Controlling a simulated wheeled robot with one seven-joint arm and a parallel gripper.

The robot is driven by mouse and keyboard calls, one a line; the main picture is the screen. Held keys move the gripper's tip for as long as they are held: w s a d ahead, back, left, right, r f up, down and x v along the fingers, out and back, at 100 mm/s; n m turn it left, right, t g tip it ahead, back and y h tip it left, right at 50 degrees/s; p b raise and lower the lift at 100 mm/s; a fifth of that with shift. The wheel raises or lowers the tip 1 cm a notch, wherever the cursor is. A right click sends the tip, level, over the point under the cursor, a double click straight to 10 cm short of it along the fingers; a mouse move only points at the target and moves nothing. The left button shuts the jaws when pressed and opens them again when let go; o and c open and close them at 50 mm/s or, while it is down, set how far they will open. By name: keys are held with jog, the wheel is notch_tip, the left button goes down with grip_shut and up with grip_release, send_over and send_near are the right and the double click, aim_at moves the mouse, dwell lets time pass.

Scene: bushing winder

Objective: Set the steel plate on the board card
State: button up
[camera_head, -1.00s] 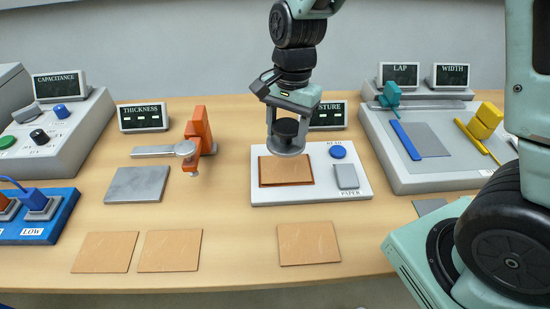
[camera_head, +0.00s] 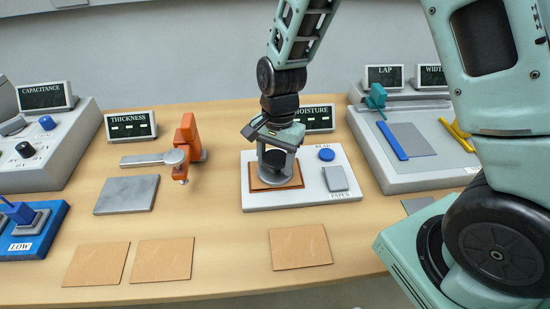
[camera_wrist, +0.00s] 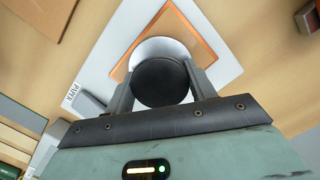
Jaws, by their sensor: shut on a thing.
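The steel plate is a round, pale metal disc (camera_head: 271,179) with a black knob (camera_head: 274,158) on top. The wrist view also shows the disc (camera_wrist: 157,46) beneath the knob (camera_wrist: 160,82). My gripper (camera_head: 277,155) is shut on the knob, with one finger on each side. The brown board card (camera_head: 296,182) lies on the white base of the moisture unit, and its edge shows around the disc in the wrist view (camera_wrist: 207,36). The disc is over the card, at or very near its surface; I cannot tell whether it touches.
The white base (camera_head: 330,200) has a blue READ button (camera_head: 326,154) and a grey PAPER pad (camera_head: 335,178). Loose brown cards lie in front (camera_head: 300,247), (camera_head: 162,260), (camera_head: 97,264). An orange thickness gauge (camera_head: 187,140) and grey slab (camera_head: 127,195) stand left. The lap-width unit (camera_head: 430,165) stands right.

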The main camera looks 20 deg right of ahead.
aim_at(278, 154)
jog(key=o, duration=1.3)
jog(key=shift+o, duration=0.2)
notch_tip(278, 154, up, 12)
jog(key=d, duration=0.1)
jog(key=s+a+r+n, duration=0.1)
jog(key=s+a+n, duration=0.2)
jog(key=s+n, duration=0.6)
jog(key=s+a+n, duration=0.4)
jog(key=s+n, duration=0.5)
jog(key=s, duration=0.2)
jog(key=shift+a+r+t+h, duration=0.15)
jog(key=shift+r+t+h, duration=0.15)
jog(key=shift+r+t, duration=0.1)
